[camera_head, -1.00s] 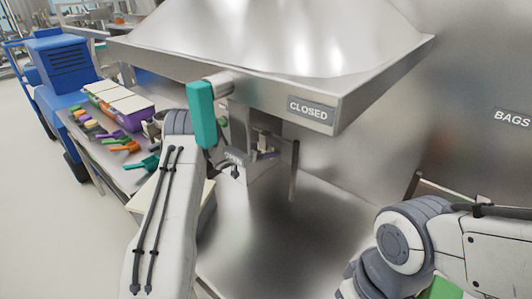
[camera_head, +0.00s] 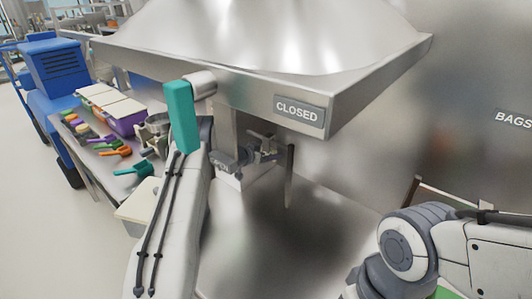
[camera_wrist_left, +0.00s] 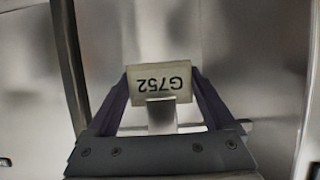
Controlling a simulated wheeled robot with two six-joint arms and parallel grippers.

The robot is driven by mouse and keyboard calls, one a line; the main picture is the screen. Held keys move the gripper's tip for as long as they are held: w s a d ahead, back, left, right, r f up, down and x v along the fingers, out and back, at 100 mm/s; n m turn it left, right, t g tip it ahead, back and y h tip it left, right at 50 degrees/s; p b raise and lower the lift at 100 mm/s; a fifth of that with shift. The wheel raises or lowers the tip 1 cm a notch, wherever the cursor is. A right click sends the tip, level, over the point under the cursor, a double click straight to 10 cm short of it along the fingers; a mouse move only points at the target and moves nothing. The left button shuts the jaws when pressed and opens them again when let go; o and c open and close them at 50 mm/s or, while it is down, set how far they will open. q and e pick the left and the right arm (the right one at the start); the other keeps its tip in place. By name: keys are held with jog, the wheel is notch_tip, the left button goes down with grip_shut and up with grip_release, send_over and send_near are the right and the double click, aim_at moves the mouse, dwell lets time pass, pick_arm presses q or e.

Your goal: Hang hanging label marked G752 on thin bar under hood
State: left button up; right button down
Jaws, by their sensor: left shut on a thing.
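The label marked G752 (camera_wrist_left: 175,83) is a pale plate between my left gripper's two dark fingers in the left wrist view. Its text appears upside down. My left gripper (camera_wrist_left: 160,85) is shut on it. In the head view the left gripper (camera_head: 268,148) is under the hood (camera_head: 330,110), beside a dark upright strip (camera_head: 290,175). The label is hard to make out there. A thin pale horizontal bar (camera_wrist_left: 240,125) shows partly behind the gripper in the wrist view; I cannot tell whether the label touches it. My right gripper is out of view.
A CLOSED sign (camera_head: 299,111) is on the hood's front edge. A teal block (camera_head: 182,117) sits at the hood's left edge, close to my left arm. A side table (camera_head: 95,170) holds colored scoops and a purple bin (camera_head: 128,121). A BAGS sign (camera_head: 515,118) is on the right wall.

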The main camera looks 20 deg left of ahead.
pick_arm(q)
jog(key=shift+a, duration=0.15)
jog(key=o, duration=0.9)
jog(key=shift+s, duration=0.15)
